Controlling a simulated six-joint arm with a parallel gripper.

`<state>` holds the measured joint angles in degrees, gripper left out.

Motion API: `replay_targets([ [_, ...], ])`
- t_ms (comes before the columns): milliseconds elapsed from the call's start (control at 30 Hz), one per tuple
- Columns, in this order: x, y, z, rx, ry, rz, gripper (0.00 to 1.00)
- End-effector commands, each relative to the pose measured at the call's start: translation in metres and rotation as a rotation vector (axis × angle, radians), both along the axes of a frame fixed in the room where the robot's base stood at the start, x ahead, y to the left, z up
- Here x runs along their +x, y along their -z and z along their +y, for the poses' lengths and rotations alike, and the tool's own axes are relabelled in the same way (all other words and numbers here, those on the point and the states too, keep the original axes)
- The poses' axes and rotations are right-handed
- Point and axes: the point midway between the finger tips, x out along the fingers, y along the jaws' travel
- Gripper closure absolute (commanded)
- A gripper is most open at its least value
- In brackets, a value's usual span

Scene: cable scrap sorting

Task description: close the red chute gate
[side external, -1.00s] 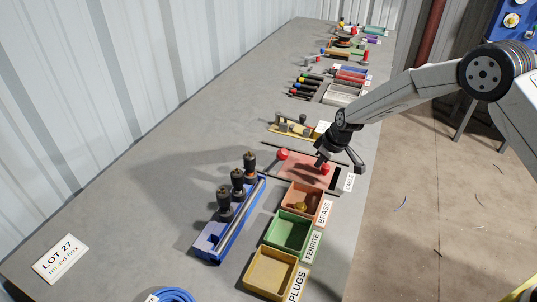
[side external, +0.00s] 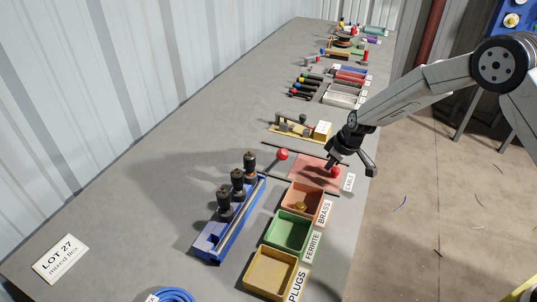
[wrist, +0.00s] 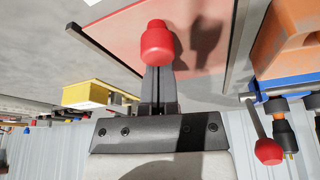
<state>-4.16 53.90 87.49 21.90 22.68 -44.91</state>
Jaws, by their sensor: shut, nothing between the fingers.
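The red chute gate (side external: 312,172) is a flat red plate lying between two dark rails beside the CABLE label (side external: 349,182). A red knob (side external: 334,172) stands on its right part, near the table's front edge. My gripper (side external: 328,165) is shut and empty, its fingertips low at the left side of the knob. In the wrist view the knob (wrist: 157,44) stands right at the tips of the shut fingers (wrist: 158,80), with the plate (wrist: 120,40) beyond; whether they touch is hard to tell. I see no dark opening beside the plate.
A red ball on a lever (side external: 282,154) stands just left of the plate. The brass bin (side external: 290,198), green ferrite bin (side external: 276,235) and yellow plugs bin (side external: 256,270) line the front edge. A blue rack (side external: 212,245) with black-topped posts stands behind them. A yellow fixture (side external: 290,131) lies beyond the gate.

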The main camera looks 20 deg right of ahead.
Motion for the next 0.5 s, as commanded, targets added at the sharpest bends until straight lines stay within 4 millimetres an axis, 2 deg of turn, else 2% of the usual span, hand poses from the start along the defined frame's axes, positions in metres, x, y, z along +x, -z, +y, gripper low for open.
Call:
replay_targets([
  [33,-0.001,0.004,0.001,-0.001,0.0,0.01,1.0],
  [500,0.033,-0.001,0.021,0.0,-0.003,-0.008,1.0],
])
